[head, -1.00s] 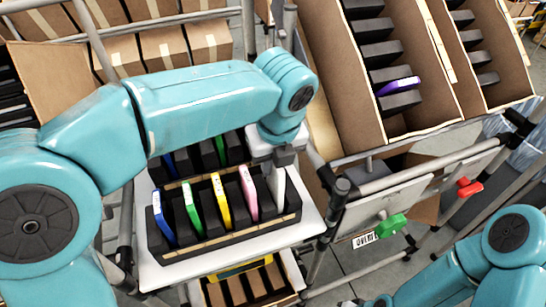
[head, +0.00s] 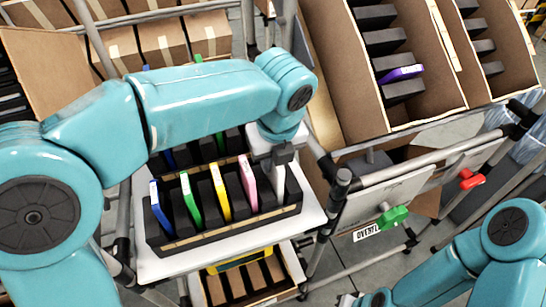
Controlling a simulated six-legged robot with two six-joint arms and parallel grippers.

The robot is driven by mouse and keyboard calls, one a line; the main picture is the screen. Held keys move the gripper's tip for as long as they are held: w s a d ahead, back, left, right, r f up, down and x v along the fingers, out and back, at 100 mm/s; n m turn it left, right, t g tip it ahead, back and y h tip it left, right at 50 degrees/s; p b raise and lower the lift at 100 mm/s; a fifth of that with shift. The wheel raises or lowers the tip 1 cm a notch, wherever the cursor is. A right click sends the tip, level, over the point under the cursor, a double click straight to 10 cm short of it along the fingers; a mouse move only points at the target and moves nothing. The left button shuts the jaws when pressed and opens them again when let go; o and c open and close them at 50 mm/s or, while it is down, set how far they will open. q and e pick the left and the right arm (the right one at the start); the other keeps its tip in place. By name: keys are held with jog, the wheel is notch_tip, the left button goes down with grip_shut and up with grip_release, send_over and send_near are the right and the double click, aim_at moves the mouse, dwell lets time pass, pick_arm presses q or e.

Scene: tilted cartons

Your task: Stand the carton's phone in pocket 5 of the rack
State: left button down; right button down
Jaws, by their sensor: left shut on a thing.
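My left gripper (head: 270,152) is shut on a pale grey-white phone (head: 279,186) and holds it upright at the right end of the front black rack (head: 190,240). The phone's lower end is at the last pocket on the right, beside the pink phone; I cannot tell how deep it sits. A blue phone (head: 160,209), a green phone (head: 191,200), a yellow phone (head: 220,193) and a pink phone (head: 248,183) stand in the rack's other pockets. My right arm shows at the lower right; its gripper is out of view.
A tilted carton (head: 440,98) at upper right has black dividers and a purple phone (head: 400,74). A second carton (head: 512,75) stands beside it. My left arm hides part of the row behind the rack. A lower box (head: 250,282) sits under the white shelf (head: 150,266).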

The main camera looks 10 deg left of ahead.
pick_arm(q)
jog(key=shift+f, duration=0.3)
dwell(0.6)
jog(key=c, duration=0.9)
grip_release()
jog(key=shift+c, duration=0.2)
jog(key=shift+r, duration=0.1)
notch_tip(320, 180, up, 16)
jog(key=s+d+p, duration=0.1)
jog(key=s+p, duration=0.1)
jog(key=p, duration=0.1)
jog(key=shift+s+d+p, duration=0.25)
jog(key=shift+d+p, duration=0.05)
jog(key=shift+d, duration=0.05)
notch_tip(320, 180, up, 7)
jog(key=p, duration=0.8)
